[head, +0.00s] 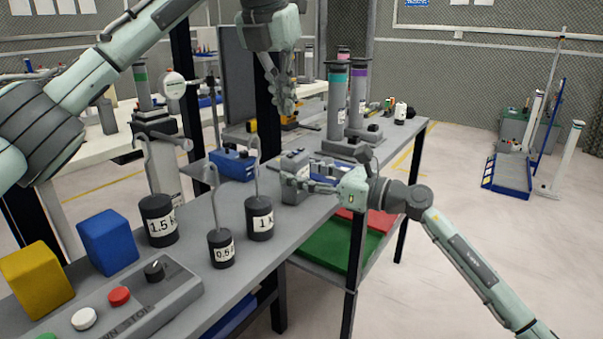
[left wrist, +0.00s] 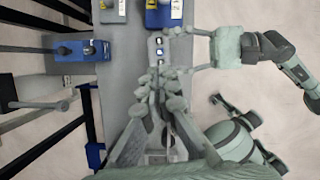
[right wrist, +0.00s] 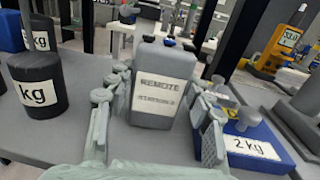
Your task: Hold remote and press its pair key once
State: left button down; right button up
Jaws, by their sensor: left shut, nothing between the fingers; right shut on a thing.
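The remote (head: 294,163) is a grey upright block on the bench. In the right wrist view its white label reads REMOTE (right wrist: 158,88), with a smaller line too blurred to read. My right gripper (head: 297,181) has its fingers on either side of the remote and is shut on it. My left gripper (head: 287,106) is shut and empty, pointing down above the remote. In the left wrist view, the remote's top shows a row of small keys (left wrist: 158,52) just beyond the left fingertips (left wrist: 159,76). The key markings are too small to read, and the fingers may hide part of the row.
Hooked black weights (head: 260,218) stand left of the remote. Tall grey cylinders (head: 337,100) stand farther back. A control box (head: 130,300) lies at the near end.

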aim_at(294, 156)
dwell(0.6)
pick_arm(q)
jog(key=shift+w+d+r+n+t+h, duration=0.3)
jog(key=shift+w+n+t, duration=0.35)
jog(key=shift+n, duration=0.9)
jog(key=shift+w+d+r+n+t+h, duration=0.3)
jog(key=shift+n+t, duration=0.65)
jog(key=shift+n, duration=0.55)
jog(key=shift+w+d+r+n+t+h, duration=0.25)
jog(key=shift+w+n+t+h, duration=0.4)
jog(key=shift+n, duration=0.9)
jog(key=shift+s+y, duration=0.15)
jog(key=shift+y, duration=0.1)
jog(key=shift+a+f, duration=0.1)
jog(key=shift+f, duration=4.35)
jog(key=shift+f, duration=0.15)
jog(key=shift+f, duration=0.25)
